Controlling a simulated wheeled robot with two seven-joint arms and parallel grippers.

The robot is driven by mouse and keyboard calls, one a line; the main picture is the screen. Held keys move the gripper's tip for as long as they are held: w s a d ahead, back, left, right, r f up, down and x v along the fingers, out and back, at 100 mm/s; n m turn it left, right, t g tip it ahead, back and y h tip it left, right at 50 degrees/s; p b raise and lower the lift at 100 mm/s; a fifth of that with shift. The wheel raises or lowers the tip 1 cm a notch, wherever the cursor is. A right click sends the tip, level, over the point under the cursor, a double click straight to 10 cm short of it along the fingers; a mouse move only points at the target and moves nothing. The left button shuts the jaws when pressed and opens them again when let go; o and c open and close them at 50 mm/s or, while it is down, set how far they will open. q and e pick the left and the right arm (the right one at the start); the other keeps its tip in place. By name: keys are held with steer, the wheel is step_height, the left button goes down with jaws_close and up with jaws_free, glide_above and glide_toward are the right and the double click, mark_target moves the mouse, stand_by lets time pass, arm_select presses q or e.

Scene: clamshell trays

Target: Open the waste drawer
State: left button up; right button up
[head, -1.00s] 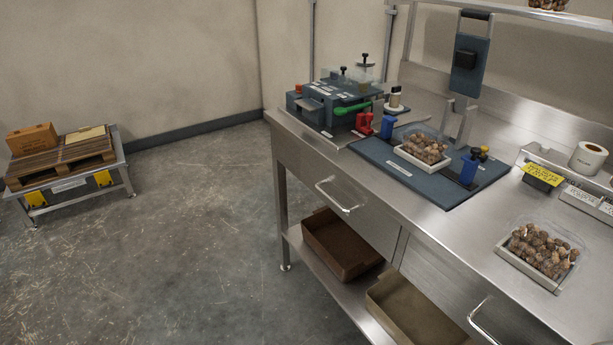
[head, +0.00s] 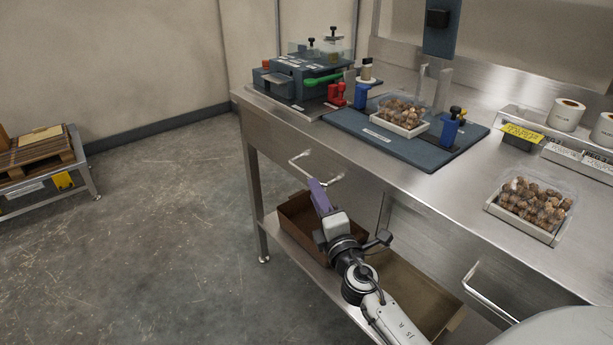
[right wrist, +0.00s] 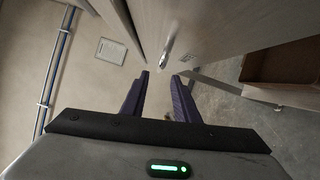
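A steel drawer front (head: 353,187) sits under the left part of the bench and looks closed. Its bar handle (head: 300,160) sticks out from it; no label on the drawer is readable. My right gripper (head: 318,188), with purple fingers, is just below and in front of this handle. In the right wrist view the fingers (right wrist: 160,88) are apart with nothing between them. A bright metal piece, likely the handle (right wrist: 166,55), shows beyond the fingertips. My left gripper is in neither current view.
A second handle (head: 488,292) is at the lower right of the bench. A brown bin (head: 295,222) and a tan bin (head: 440,300) stand on the lower shelf. A blue mat (head: 375,142) and a filled clamshell tray (head: 530,232) lie on top.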

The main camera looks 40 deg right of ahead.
mark_target(306, 172)
steer(key=x, duration=0.8)
steer(key=shift+w, duration=0.25)
jaws_close()
